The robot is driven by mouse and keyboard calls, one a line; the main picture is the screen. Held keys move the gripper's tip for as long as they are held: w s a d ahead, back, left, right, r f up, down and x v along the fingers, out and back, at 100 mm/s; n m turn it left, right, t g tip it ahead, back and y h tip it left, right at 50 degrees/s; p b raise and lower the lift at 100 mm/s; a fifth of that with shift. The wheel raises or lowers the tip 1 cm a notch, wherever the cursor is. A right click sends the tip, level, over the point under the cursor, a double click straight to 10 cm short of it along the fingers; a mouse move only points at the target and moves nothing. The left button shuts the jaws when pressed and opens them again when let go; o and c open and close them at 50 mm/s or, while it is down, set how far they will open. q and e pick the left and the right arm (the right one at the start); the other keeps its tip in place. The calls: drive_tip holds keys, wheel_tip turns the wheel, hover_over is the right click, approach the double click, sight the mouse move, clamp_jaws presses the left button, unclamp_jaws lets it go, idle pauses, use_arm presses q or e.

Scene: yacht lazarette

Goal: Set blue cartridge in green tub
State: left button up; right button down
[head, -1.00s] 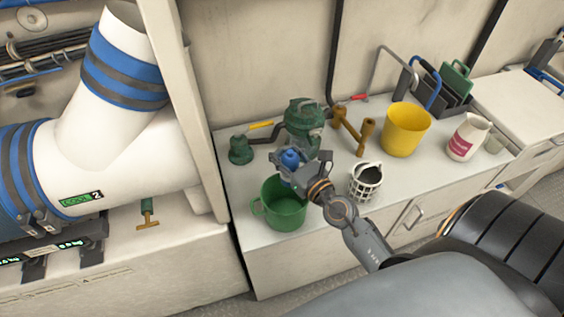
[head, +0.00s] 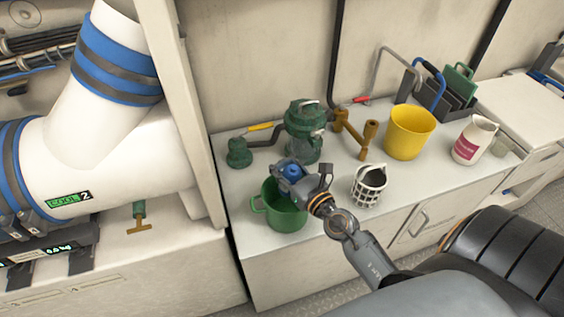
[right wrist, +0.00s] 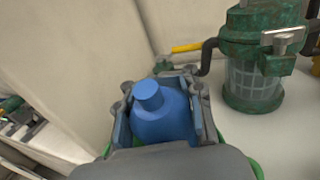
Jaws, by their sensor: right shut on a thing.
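The blue cartridge (head: 291,170) is held in my right gripper (head: 290,177), over the green tub (head: 286,218). In the right wrist view the blue cartridge (right wrist: 160,115) sits upright between the two fingers of the right gripper (right wrist: 163,112), its narrow cap upward. The green tub stands on the counter, with a side handle at its left; the gripper hides part of its rim and inside. In the right wrist view only slivers of the tub's green rim (right wrist: 256,168) show. I cannot tell how far the cartridge's lower end is below the rim. My left gripper is out of view.
A green strainer housing (head: 305,135) stands close behind the tub. A white basket (head: 369,187) is to its right. Farther right on the counter (head: 330,222) are a yellow bucket (head: 409,132) and a white jug (head: 473,140). A wall panel edges the left side.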

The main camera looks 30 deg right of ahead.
drive_tip(key=c, duration=0.8)
unclamp_jaws()
drive_tip(key=shift+r, duration=0.1)
drive_tip(key=shift+o, duration=0.2)
drive_tip(key=shift+r, duration=0.1)
drive_tip(key=shift+r+p, duration=0.3)
drive_tip(key=shift+p, duration=0.1)
drive_tip(key=shift+s+r+p, duration=0.1)
drive_tip(key=shift+r+p, duration=0.3)
drive_tip(key=shift+r, duration=0.05)
drive_tip(key=s+b, duration=0.1)
drive_tip(key=s, duration=0.2)
drive_tip(key=s+b, duration=0.2)
drive_tip(key=s, duration=0.2)
drive_tip(key=s+f+b, duration=0.1)
drive_tip(key=s+b, duration=0.1)
drive_tip(key=s, duration=0.1)
drive_tip(key=shift+s+d, duration=0.3)
drive_tip(key=shift+s, duration=0.05)
drive_tip(key=shift+s+r+b, duration=0.25)
drive_tip(key=shift+s+b, duration=0.25)
drive_tip(key=shift+s, duration=0.1)
